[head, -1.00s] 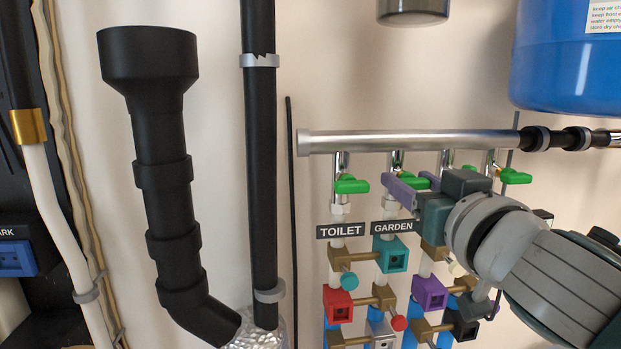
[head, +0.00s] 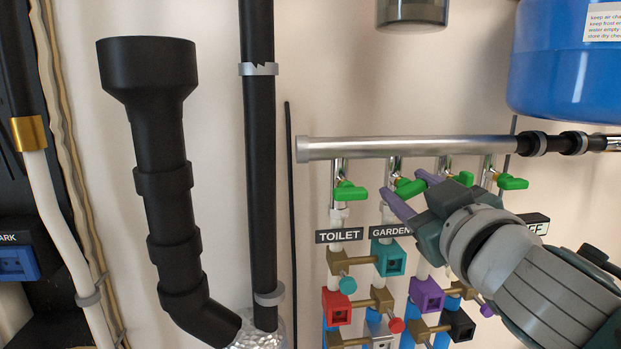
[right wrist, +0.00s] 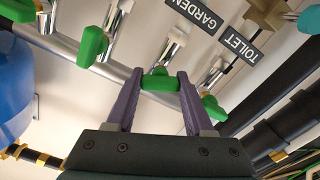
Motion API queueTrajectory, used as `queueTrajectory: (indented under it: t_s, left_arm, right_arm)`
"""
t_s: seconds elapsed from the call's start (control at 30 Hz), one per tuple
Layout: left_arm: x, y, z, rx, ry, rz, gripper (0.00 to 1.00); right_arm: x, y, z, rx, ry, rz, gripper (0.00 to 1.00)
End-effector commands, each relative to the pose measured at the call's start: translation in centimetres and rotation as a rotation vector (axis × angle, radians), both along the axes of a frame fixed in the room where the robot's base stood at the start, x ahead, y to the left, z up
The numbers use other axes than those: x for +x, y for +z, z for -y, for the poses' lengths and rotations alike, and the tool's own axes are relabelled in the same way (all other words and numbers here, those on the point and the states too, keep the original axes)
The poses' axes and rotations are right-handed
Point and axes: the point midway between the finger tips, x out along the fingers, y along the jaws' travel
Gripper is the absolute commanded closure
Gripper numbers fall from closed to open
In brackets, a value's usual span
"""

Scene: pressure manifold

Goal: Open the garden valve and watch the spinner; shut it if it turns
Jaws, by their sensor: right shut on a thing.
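The garden valve's green handle (head: 408,188) sits under the silver manifold pipe, above the GARDEN label (head: 390,231). My right gripper (head: 405,188) has its two purple fingers on either side of this handle and is shut on it. The right wrist view shows the green handle (right wrist: 160,83) between the fingertips (right wrist: 160,80). In the head view the handle is slightly tilted, its right end higher. I cannot pick out a spinner for certain in either view. My left gripper is not in view.
The toilet valve's green handle (head: 350,191) is close on the left, and another green handle (head: 463,179) close on the right. The silver manifold pipe (head: 400,148) runs just above. A blue tank (head: 560,75) hangs upper right; a black pipe (head: 260,200) stands left.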

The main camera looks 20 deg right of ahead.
Motion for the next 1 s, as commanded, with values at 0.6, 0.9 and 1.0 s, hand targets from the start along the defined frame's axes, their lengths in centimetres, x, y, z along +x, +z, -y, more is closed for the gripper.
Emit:
queueTrajectory:
  t_s: [0.6,0.9,1.0]
  left_arm:
    - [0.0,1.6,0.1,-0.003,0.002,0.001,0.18]
    - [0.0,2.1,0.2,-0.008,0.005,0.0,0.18]
    - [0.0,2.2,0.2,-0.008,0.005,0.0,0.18]
  right_arm:
    - [0.0,0.0,0.0,-0.568,0.0,-0.139,1.0]
    - [0.0,-0.1,-0.1,-0.832,0.0,-0.202,1.0]
    - [0.0,-0.1,-0.1,-0.906,0.0,-0.219,1.0]
